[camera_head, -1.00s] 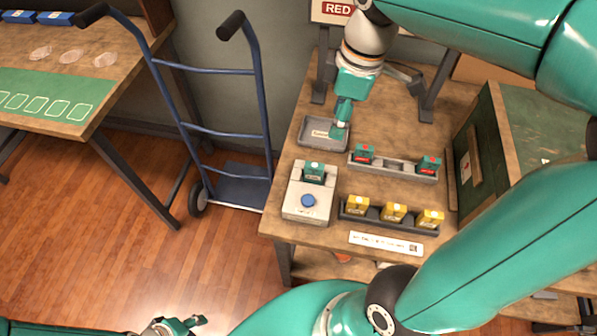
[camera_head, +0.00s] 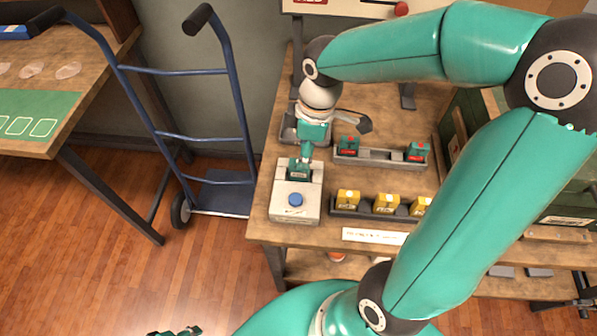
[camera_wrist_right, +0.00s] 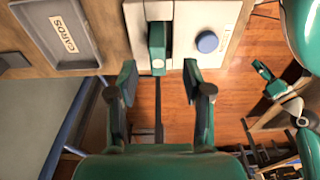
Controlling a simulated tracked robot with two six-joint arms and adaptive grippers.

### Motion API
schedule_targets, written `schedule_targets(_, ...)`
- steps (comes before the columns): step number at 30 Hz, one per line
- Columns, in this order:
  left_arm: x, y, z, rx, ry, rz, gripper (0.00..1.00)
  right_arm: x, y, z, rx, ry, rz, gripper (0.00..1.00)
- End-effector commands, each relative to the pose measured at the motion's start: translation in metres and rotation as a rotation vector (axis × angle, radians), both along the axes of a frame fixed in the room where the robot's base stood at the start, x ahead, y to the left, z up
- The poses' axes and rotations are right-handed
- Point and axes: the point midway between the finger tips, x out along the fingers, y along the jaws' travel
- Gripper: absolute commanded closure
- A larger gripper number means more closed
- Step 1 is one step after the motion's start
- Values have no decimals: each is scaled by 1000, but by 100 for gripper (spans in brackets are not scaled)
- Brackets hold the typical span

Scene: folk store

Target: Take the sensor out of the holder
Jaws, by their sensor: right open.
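The sensor, a small dark green block (camera_wrist_right: 157,45), stands in a slot of the pale holder (camera_wrist_right: 208,18), which has a blue round button. In the head view the holder (camera_head: 293,212) sits at the table's left front, and the sensor (camera_head: 299,174) is partly covered by my gripper. My right gripper (camera_head: 304,156) is close over the sensor. In the wrist view its two fingers (camera_wrist_right: 159,74) are open, apart, with the sensor's end between and just beyond their tips. My left gripper (camera_head: 175,332) is low at the bottom edge, mostly cut off.
Behind the holder is a grey tray (camera_head: 289,133) with a label. A blue hand truck (camera_head: 186,136) stands left of the table.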

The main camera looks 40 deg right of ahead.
Motion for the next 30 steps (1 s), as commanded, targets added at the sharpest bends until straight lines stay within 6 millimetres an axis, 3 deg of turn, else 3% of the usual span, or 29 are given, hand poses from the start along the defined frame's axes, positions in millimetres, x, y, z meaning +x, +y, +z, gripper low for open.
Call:
schedule_targets(5, 0, 0, 0, 0, 0, 0, 60, 2, 1, -9, 1, 2, 1, 50)
schedule_targets(15, 0, 0, 2, 0, 0, 0, 60, 12, 6, -51, 2, 3, 0, 50)
schedule_targets(23, 0, 0, 2, 0, 0, 0, 60, 13, 7, -55, 1, -2, 1, 50)
schedule_targets(24, 0, 0, 2, 0, 0, 0, 60, 13, 7, -55, 1, -2, 1, 52)
schedule_targets(30, 0, 0, 2, 0, 0, 0, 60, 13, 7, -55, 1, -2, 2, 85)
